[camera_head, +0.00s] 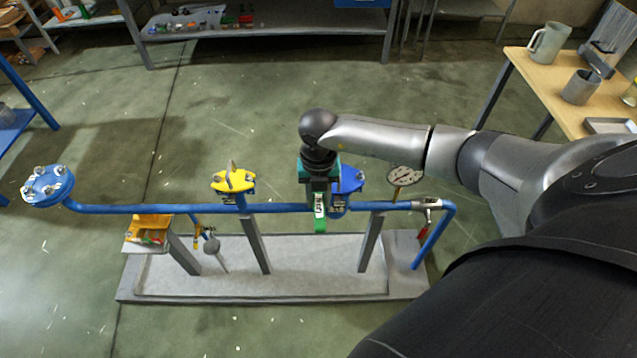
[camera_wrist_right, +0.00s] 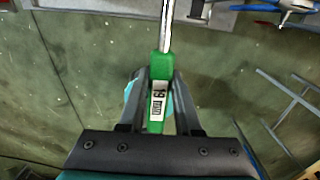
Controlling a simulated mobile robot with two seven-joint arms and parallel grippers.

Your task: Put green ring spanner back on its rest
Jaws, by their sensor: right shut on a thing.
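My right gripper (camera_head: 319,190) is shut on the green ring spanner (camera_head: 320,226), in front of the blue pipe. In the right wrist view, the fingers (camera_wrist_right: 161,88) grip its green handle (camera_wrist_right: 162,66), which carries a white "19 mm" label. The spanner's metal shaft runs up out of that view, so its ring end is hidden. A yellow-orange holder (camera_head: 153,221) with small coloured items stands at the left end of the stand, well left of the gripper. I cannot tell for sure that it is the rest. My left gripper is not in view.
The blue pipe (camera_head: 130,209) crosses above a grey base tray (camera_head: 300,294). Yellow (camera_head: 232,182) and blue (camera_head: 351,180) valve handles and a gauge (camera_head: 404,175) stick up along it. A wooden table (camera_head: 535,85) stands at the right. The floor in front is clear.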

